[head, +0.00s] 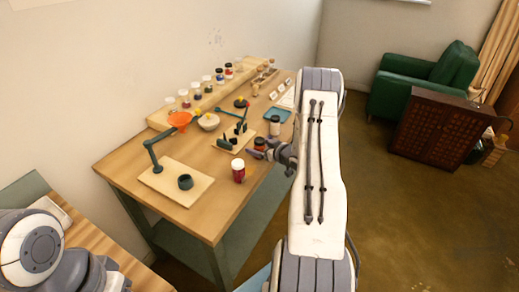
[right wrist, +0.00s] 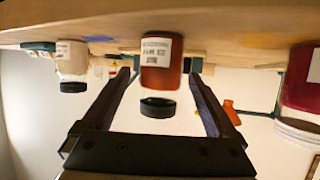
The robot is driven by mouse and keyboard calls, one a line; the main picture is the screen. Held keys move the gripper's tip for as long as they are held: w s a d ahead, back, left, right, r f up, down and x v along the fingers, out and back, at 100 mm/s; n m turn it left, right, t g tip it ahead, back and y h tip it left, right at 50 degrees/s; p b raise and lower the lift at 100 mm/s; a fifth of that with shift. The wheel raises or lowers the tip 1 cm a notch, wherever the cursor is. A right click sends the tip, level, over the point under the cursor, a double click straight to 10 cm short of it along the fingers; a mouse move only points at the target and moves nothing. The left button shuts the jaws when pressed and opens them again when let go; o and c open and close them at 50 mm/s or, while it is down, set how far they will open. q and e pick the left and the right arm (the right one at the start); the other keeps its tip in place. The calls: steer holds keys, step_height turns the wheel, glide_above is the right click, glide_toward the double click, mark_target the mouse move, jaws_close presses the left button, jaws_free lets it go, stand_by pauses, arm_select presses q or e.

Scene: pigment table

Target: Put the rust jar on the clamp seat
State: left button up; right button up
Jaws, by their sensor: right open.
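The rust jar (right wrist: 160,68), with a pale label and black lid, stands on the table between the spread fingers of my right gripper (right wrist: 158,80) in the right wrist view, which shows things upside down. The fingers are open, with gaps at both sides of the jar. In the head view the jar (head: 259,143) is partly hidden by my right gripper (head: 263,150). Just left of it, a pale board (head: 220,146) carries dark green clamp-like parts (head: 225,143); which is the clamp seat I cannot tell for sure. My left gripper is out of view.
A red jar with a white lid (head: 238,171) stands nearer, and a pale jar with a dark lid (head: 275,126) farther back. A front-left board (head: 175,188) bears a dark cup (head: 186,182) and a stand holding an orange funnel (head: 179,120). Several jars line the back shelf.

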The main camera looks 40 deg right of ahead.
steer(key=c, duration=1.3)
jaws_close()
steer(key=shift+r, duration=0.15)
